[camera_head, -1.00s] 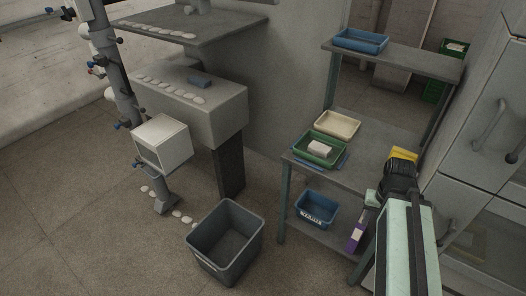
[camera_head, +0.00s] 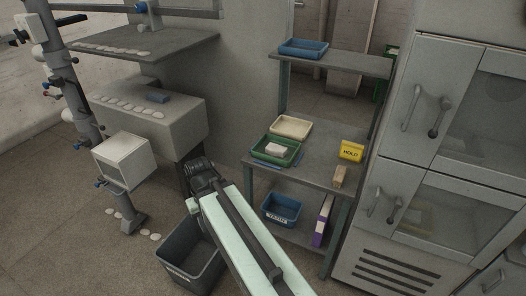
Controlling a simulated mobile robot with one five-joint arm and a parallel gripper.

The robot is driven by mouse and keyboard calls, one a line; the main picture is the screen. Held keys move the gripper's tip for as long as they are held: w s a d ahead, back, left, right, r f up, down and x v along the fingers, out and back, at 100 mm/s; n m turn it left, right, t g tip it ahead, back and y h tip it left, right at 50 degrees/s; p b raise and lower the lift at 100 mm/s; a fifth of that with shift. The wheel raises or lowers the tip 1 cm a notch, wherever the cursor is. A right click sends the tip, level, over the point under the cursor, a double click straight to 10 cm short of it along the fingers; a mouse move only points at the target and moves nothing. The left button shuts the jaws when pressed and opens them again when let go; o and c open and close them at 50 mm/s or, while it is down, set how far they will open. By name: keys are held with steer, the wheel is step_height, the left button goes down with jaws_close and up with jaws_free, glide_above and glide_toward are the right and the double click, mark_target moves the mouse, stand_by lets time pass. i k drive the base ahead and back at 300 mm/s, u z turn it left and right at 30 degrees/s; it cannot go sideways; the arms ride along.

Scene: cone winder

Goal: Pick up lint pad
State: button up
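A small blue-grey pad (camera_head: 157,98) lies on the grey machine ledge (camera_head: 190,122) at left, behind a row of white lint tufts (camera_head: 127,106). It looks like the lint pad, though no label shows. My gripper (camera_head: 198,170) is at the dark end of my pale green arm, in front of the ledge's right part in the picture and apart from the pad, to its lower right. Its fingers are too small and dark to tell whether they are open or shut. Nothing is clearly seen in it.
A grey bin (camera_head: 178,272) stands on the floor, partly behind my arm. A white box (camera_head: 124,160) sits left. A shelf (camera_head: 312,172) at right holds a green tray (camera_head: 262,155) with a white block, a cream tray (camera_head: 291,127) and a yellow HOLD sign (camera_head: 351,150).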

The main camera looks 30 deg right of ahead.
mark_target(271, 149)
steer(key=u, duration=0.1)
steer(key=i, duration=1)
steer(key=z, duration=0.05)
